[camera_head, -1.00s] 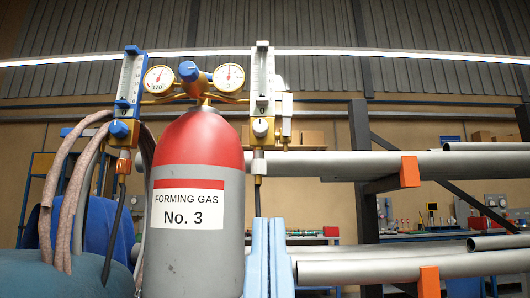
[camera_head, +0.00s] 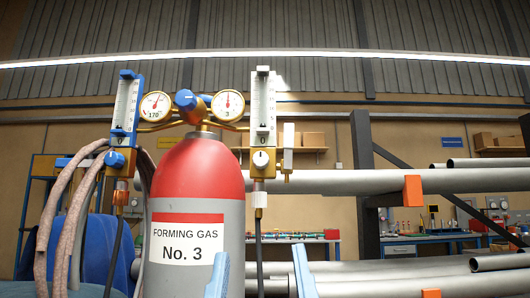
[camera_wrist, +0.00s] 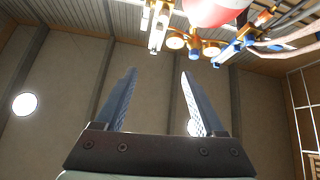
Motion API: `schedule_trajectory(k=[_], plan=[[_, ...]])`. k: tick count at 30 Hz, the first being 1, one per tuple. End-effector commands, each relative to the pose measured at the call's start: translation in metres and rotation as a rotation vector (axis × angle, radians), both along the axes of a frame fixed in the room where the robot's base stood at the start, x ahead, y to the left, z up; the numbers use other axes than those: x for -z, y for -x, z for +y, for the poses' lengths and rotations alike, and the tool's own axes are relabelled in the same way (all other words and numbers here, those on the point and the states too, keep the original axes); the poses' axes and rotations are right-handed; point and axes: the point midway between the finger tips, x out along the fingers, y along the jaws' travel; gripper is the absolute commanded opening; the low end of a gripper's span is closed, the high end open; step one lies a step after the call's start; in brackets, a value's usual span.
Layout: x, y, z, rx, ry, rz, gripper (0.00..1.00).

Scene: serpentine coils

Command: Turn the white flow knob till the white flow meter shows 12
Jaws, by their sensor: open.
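The white flow knob (camera_head: 262,159) sits low on the right-hand flow meter, on a brass body. The white flow meter (camera_head: 262,108) is an upright scaled tube above it; its reading is too small to tell. My gripper (camera_head: 262,262) shows at the bottom of the head view, its blue fingers apart and empty, below the knob and clear of it. In the wrist view my gripper (camera_wrist: 158,75) is also open, with nothing between the fingers. The meters and gauges show upside down at the top of that view.
A blue flow meter (camera_head: 127,105) with a blue knob (camera_head: 114,159) stands left. Two gauges (camera_head: 228,105) and a blue regulator knob (camera_head: 186,99) sit above the red-topped gas cylinder (camera_head: 195,205). Hoses (camera_head: 70,215) hang left. Grey pipes (camera_head: 360,182) lie on a rack at right.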

Motion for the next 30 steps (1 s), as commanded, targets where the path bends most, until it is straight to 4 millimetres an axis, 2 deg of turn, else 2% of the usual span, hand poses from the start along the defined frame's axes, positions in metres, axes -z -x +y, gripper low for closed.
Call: schedule_trajectory(k=[1,6,18,30], plan=[[-0.026,-0.009,0.001,0.014,0.023,0.030,0.71],[-0.054,-0.034,0.004,0.055,0.105,0.118,0.71],[-0.109,-0.086,0.007,0.137,0.306,0.325,0.71],[-0.153,-0.125,0.005,0.190,0.516,0.529,0.71]])
